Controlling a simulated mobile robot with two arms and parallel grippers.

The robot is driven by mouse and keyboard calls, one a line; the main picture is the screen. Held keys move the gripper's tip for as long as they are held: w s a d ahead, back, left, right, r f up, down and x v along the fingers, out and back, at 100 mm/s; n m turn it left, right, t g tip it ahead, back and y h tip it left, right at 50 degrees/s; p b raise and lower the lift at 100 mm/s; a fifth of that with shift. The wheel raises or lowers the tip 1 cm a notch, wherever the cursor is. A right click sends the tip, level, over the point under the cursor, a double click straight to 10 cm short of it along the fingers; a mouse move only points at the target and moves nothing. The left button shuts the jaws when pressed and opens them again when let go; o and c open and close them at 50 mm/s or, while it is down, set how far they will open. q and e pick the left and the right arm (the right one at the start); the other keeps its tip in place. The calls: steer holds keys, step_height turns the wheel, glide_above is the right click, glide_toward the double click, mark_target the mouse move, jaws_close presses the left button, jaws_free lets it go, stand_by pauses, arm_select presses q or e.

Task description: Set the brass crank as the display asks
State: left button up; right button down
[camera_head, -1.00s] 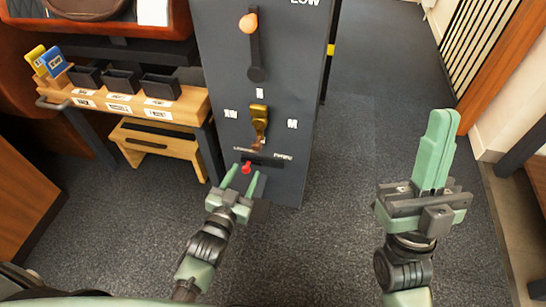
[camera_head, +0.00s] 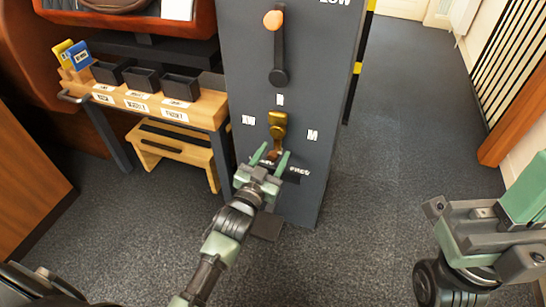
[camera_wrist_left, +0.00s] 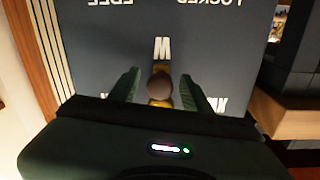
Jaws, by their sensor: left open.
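The brass crank (camera_head: 277,122) is on the front of a dark grey cabinet (camera_head: 247,60), its arm pointing down. Its round brown knob (camera_wrist_left: 159,86) sits between the fingers of my left gripper (camera_head: 271,155) in the left wrist view, with a gap showing on each side. The left gripper is open. White letter labels surround the crank: one above (camera_head: 280,100), one left (camera_head: 248,120), one right (camera_head: 312,135). My right gripper (camera_head: 522,205) is at the right edge, its fingers cut off. I see no display.
A lever with an orange knob (camera_head: 273,20) is above the crank. LOCKED and FREE labels below it show upside down in the wrist view. A wooden bench (camera_head: 205,110) with black bins and a stool (camera_head: 175,150) stand left. Floor on the right is clear.

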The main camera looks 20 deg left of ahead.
arm_select(q)
jaws_close()
stand_by(1.4)
